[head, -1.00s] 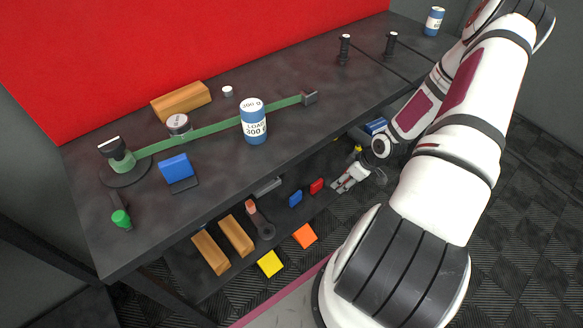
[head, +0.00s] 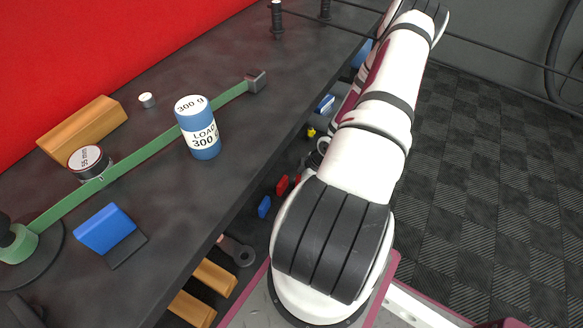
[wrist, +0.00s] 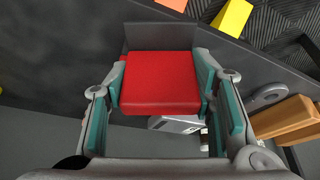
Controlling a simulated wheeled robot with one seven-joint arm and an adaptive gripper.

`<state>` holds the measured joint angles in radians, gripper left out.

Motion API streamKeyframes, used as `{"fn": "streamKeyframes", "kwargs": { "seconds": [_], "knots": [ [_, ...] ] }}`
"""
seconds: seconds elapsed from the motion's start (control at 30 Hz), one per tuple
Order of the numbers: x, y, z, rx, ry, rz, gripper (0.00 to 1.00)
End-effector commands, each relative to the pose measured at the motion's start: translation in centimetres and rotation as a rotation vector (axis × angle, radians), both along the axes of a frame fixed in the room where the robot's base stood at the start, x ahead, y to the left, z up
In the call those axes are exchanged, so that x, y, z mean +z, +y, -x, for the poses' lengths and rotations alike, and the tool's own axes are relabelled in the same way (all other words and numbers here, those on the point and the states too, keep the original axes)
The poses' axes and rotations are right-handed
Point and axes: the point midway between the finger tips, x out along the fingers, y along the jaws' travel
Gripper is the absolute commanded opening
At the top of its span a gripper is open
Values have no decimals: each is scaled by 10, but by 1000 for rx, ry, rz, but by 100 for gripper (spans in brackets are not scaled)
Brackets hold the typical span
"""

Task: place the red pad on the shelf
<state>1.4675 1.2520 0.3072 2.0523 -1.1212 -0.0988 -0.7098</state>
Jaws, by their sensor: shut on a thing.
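The red pad (wrist: 160,82) is between the two teal-lined fingers of my gripper (wrist: 162,88) in the wrist view, with a dark grey plate behind its upper edge. The fingers are shut on it at its left and right sides. In the head view my arm hides most of the gripper. A red piece (head: 282,185) shows there just left of my arm, beside a small blue piece (head: 264,207); I cannot tell whether this red piece is the held pad. The lower shelf (head: 256,226) lies under the bench, largely covered.
The bench top (head: 190,205) carries a blue 300 g can (head: 197,128), a green bar (head: 135,160), a wooden block (head: 85,131) and a blue block (head: 104,229). Wooden blocks (head: 215,277) lie below its edge. Yellow (wrist: 232,17) and orange pads lie beyond the gripper. Open floor is at right.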

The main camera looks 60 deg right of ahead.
Motion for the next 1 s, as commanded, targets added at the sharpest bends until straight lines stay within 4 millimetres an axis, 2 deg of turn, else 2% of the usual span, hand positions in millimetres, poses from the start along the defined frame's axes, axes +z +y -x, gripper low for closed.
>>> {"fn": "streamKeyframes", "kwargs": {
  "seconds": [0.5, 0.63, 0.77, 1.0],
  "knots": [
    [-11, -91, -47, -6, -3, 3, 20],
    [-11, -103, -53, -4, -1, 2, 20],
    [-14, -106, -54, -2, -1, 1, 20],
    [-44, -106, -54, -4, -1, 1, 20]
  ]
}}
